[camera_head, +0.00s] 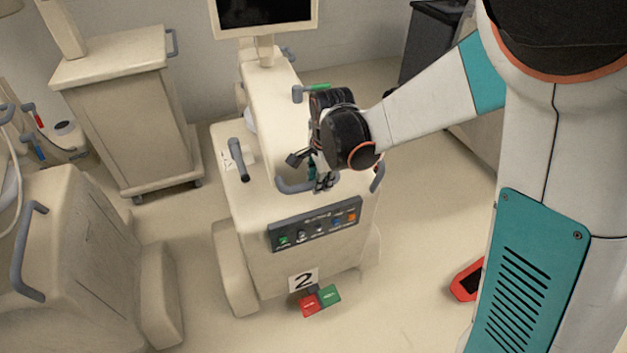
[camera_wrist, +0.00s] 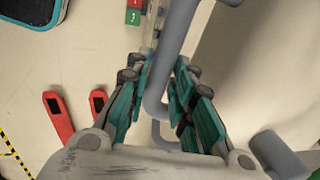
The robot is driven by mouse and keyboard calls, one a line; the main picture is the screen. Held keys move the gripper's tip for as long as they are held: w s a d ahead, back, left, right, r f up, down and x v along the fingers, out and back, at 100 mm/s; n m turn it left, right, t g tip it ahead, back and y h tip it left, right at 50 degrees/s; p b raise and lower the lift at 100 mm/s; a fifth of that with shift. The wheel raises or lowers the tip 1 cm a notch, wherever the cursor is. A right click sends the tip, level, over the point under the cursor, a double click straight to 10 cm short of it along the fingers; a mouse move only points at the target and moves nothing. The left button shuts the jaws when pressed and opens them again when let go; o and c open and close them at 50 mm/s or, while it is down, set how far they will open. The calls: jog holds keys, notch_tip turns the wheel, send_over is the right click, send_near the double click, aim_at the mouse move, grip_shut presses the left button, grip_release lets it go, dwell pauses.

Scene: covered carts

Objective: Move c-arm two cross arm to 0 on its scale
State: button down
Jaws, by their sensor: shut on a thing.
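C-arm two is the cream cart (camera_head: 310,262) with a "2" label (camera_head: 303,279) low on its front, in the middle of the head view. A grey bar handle (camera_head: 290,187) curves along its top front edge. My gripper (camera_head: 323,182) is at the right part of this handle. In the wrist view my gripper (camera_wrist: 158,70) has its teal-lined fingers on both sides of the grey bar (camera_wrist: 154,100), shut on it. A green-tipped lever (camera_head: 316,87) shows behind my wrist. The cross arm and its scale cannot be clearly made out; no reading is legible.
A button panel (camera_head: 316,224) is on the cart's front, with red and green pedals (camera_head: 319,300) below. A grey lever (camera_head: 238,160) stands at its left. Another cream cart (camera_head: 85,265) is at the left, and a cabinet (camera_head: 125,115) behind.

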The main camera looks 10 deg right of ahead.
jog(key=shift+w+d, duration=0.3)
jog(key=shift+d, duration=0.7)
jog(key=c, duration=1.5)
grip_release()
jog(key=shift+c, duration=0.2)
jog(key=shift+o, duration=0.5)
jog(key=shift+s+a, duration=0.1)
jog(key=shift+a, duration=0.3)
jog(key=shift+d, duration=0.1)
notch_tip(320, 180, up, 12)
jog(key=s, duration=0.2)
jog(key=shift+s+d, duration=0.2)
jog(key=shift+d, duration=0.15)
jog(key=shift+f, duration=0.1)
